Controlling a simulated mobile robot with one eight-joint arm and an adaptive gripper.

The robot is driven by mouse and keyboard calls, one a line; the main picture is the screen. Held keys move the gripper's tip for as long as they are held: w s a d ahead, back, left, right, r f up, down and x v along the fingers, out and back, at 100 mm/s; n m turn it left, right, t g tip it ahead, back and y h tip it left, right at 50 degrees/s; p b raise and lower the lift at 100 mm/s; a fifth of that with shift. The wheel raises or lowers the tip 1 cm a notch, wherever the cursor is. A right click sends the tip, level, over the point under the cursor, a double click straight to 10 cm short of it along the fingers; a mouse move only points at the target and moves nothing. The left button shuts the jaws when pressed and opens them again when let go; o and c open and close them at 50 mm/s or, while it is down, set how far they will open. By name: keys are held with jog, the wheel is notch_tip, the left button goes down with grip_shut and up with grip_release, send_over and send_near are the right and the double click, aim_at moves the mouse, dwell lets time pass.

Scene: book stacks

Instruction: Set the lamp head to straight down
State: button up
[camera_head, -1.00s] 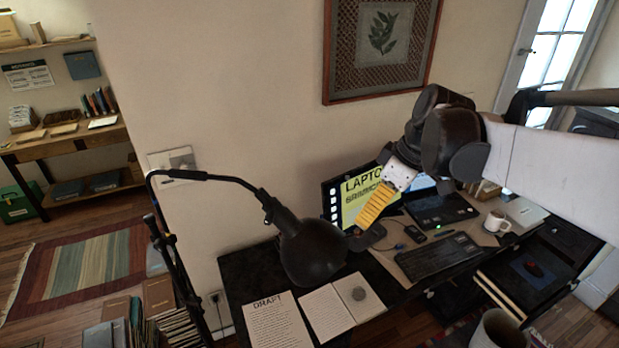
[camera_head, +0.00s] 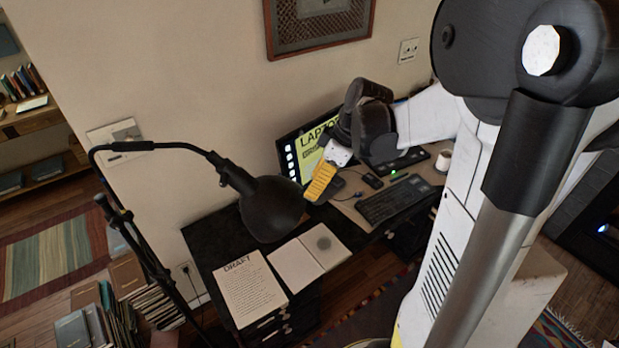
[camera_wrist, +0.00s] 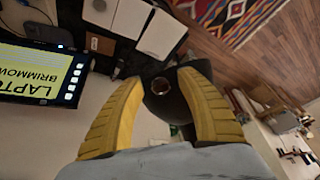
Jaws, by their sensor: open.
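The desk lamp's black head (camera_head: 272,208) hangs at the end of its bent arm (camera_head: 160,146) in the head view. The head is tilted, its wide end toward the lower right. My gripper (camera_head: 314,188), with yellow fingers, is just right of the head there; whether they touch is not clear. In the wrist view my gripper (camera_wrist: 162,77) is open. The dark lamp head (camera_wrist: 178,98) shows between and beyond its fingers, with a round bulb-like part facing the camera. Nothing is held.
The black desk (camera_head: 205,240) carries papers (camera_head: 250,288), an open booklet (camera_head: 298,266), a screen (camera_head: 308,145), a keyboard (camera_head: 393,200) and a mug (camera_head: 443,160). Book stacks (camera_head: 150,300) stand beside the lamp's pole. A wall is close behind the desk.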

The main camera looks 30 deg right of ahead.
aim_at(302, 205)
grip_shut()
jog(key=shift+a+f+b, duration=0.1)
jog(key=shift+f+b, duration=0.5)
jog(key=shift+b, duration=0.05)
jog(key=a+f+y+b, duration=0.1)
jog(key=f+b, duration=0.1)
jog(key=w+a+f+t+y+b, duration=0.1)
jog(key=f+b, duration=0.1)
jog(key=b, duration=0.1)
jog(key=f+b, duration=0.2)
jog(key=b, duration=0.1)
jog(key=shift+w+a+f+t+y, duration=0.2)
jog(key=shift+w+a+t+y, duration=0.1)
jog(key=shift+w+a+y, duration=0.1)
jog(key=w+a+f+t+y+b, duration=0.1)
jog(key=w+a+f+b, duration=0.2)
jog(key=b, duration=0.4)
jog(key=shift+a+f+y, duration=0.4)
jog(key=shift+a+f, duration=0.15)
jog(key=shift+a, duration=0.4)
grip_release()
jog(key=shift+a, duration=0.1)
